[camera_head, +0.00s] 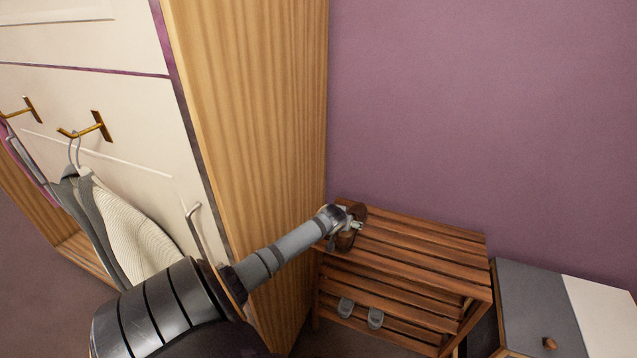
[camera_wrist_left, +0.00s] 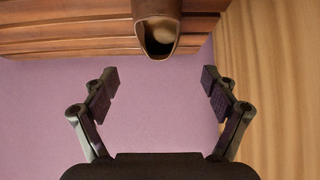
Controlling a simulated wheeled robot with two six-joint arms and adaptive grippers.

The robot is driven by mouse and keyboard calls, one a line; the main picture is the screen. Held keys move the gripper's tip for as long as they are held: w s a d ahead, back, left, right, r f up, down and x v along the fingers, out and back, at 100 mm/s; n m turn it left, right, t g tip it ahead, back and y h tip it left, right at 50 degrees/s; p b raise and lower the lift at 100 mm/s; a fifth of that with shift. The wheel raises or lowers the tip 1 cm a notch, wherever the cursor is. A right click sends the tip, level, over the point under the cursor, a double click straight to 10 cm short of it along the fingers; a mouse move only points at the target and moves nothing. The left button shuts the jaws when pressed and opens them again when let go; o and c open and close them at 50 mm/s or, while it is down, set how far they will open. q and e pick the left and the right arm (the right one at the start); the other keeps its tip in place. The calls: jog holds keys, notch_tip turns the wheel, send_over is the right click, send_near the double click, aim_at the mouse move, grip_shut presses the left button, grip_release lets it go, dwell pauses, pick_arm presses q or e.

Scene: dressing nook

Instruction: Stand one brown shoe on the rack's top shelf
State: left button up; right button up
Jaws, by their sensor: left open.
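A brown shoe (camera_head: 347,239) is at the left end of the top shelf of the slatted wooden rack (camera_head: 430,243). In the left wrist view the shoe (camera_wrist_left: 158,34) shows its dark opening and appears to rest on the slats (camera_wrist_left: 60,30). My left gripper (camera_head: 342,221) is at the shoe and hides part of it in the head view. In the wrist view its two fingers (camera_wrist_left: 160,90) are spread wide, with clear space between them, and the shoe shows just beyond, apart from both pads. My right gripper is not in view.
A pair of grey shoes (camera_head: 360,312) sits on the rack's lower shelf. A tall wooden wardrobe (camera_head: 262,110) stands close on the left, with hanging clothes (camera_head: 125,230) on its hook. A grey-and-white cabinet (camera_head: 540,300) is at the right. The top shelf's right part is clear.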

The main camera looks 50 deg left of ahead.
pick_arm(q)
jog(key=shift+d, duration=0.1)
jog(key=d+r+m+t+h, duration=0.3)
jog(key=d+m+t+h, duration=0.15)
jog(key=d, duration=1.45)
jog(key=s+a+f+g+y, duration=0.1)
jog(key=s+f+g, duration=0.1)
jog(key=s+f, duration=0.5)
jog(key=s+f+g, duration=0.1)
jog(key=s+f, duration=0.2)
jog(key=f, duration=0.8)
jog(key=s+a+f+g+y, duration=0.1)
jog(key=s+f+g, duration=0.1)
jog(key=s+f, duration=0.5)
jog(key=s+d+f+g, duration=0.2)
jog(key=s+f, duration=0.4)
jog(key=s, duration=0.4)
jog(key=s+d+f+m+g, duration=0.1)
jog(key=s+f+g, duration=0.1)
jog(key=s+f, duration=0.4)
jog(key=s+d+f+g+h, duration=0.1)
jog(key=s+f, duration=0.5)
jog(key=s, duration=0.8)
jog(key=shift+d+f+m+g, duration=0.3)
jog(key=shift+d+g, duration=0.25)
jog(key=shift+d, duration=0.25)
